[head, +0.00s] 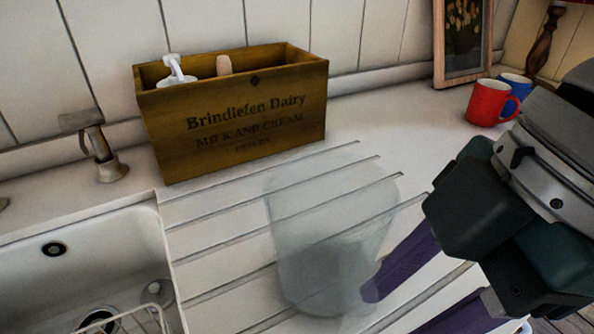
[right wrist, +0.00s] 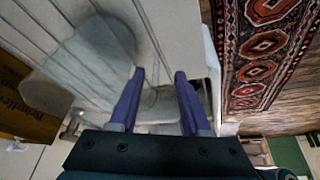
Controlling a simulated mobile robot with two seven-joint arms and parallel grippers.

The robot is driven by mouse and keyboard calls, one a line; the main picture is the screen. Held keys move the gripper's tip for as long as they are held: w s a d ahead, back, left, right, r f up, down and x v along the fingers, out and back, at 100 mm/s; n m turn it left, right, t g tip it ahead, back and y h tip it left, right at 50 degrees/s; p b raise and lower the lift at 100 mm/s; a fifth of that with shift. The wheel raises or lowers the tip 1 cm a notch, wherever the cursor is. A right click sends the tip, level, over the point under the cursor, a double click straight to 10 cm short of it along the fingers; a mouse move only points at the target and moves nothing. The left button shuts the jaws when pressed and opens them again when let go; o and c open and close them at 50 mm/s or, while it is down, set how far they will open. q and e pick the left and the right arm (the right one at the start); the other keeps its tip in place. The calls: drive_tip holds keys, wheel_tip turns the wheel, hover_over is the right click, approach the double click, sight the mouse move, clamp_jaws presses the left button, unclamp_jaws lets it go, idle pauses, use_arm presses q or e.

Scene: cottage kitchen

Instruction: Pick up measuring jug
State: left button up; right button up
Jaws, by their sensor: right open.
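The measuring jug (head: 322,235) is a clear, see-through vessel standing on the grooved white draining board, right of the sink. It also shows in the right wrist view, a faint translucent shape (right wrist: 85,62) left of the fingers. My right gripper (head: 420,300) comes in from the right with its purple fingers apart. In the head view one fingertip overlaps the jug's lower right side; I cannot tell whether it touches. In the right wrist view the open fingers (right wrist: 159,75) point past the jug's side. The jug's handle is not clear. My left gripper is out of view.
A wooden dairy crate (head: 240,125) holding a white-topped bottle stands behind the jug. A red mug (head: 489,103) and a blue mug (head: 516,84) stand at back right by a picture frame (head: 462,40). The sink (head: 80,255) with a tap (head: 98,145) lies left.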

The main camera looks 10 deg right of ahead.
sight(353, 331)
drive_tip(key=x, duration=0.5)
drive_tip(key=shift+w+a+r, duration=0.1)
drive_tip(key=shift+w+a, duration=0.15)
clamp_jaws()
idle(1.1)
